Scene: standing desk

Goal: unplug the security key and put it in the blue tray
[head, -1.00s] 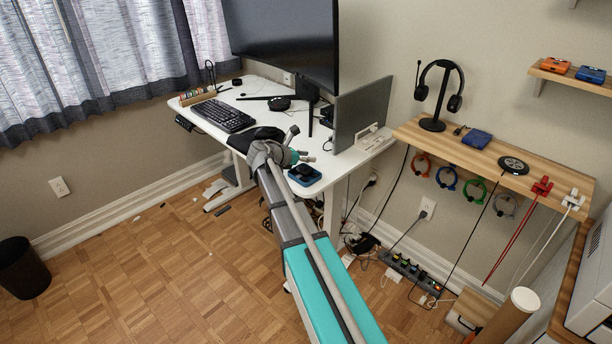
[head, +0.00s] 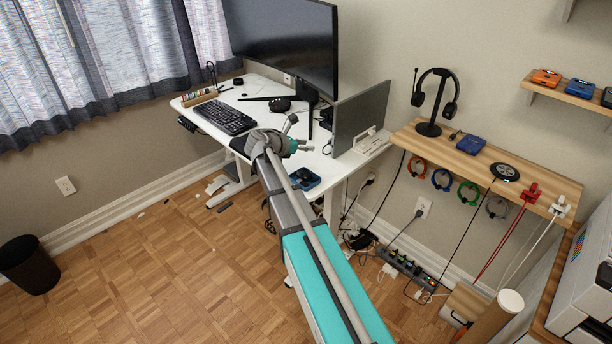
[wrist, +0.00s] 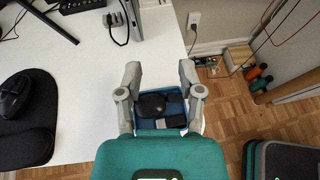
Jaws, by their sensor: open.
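My gripper (head: 303,146) is open and empty above the front right part of the white standing desk. The blue tray (head: 316,184) sits at the desk's front right corner, just below my gripper in the head view. In the wrist view the blue tray (wrist: 177,107) shows between and beyond my open fingers (wrist: 160,78). It holds a rounded black object (wrist: 152,104) and a small grey and black piece. I cannot make out the security key in either view.
A keyboard (head: 225,117) and monitor (head: 285,45) are further left. A black mouse (wrist: 14,95) lies on a dark pad. Desk between is mostly clear.

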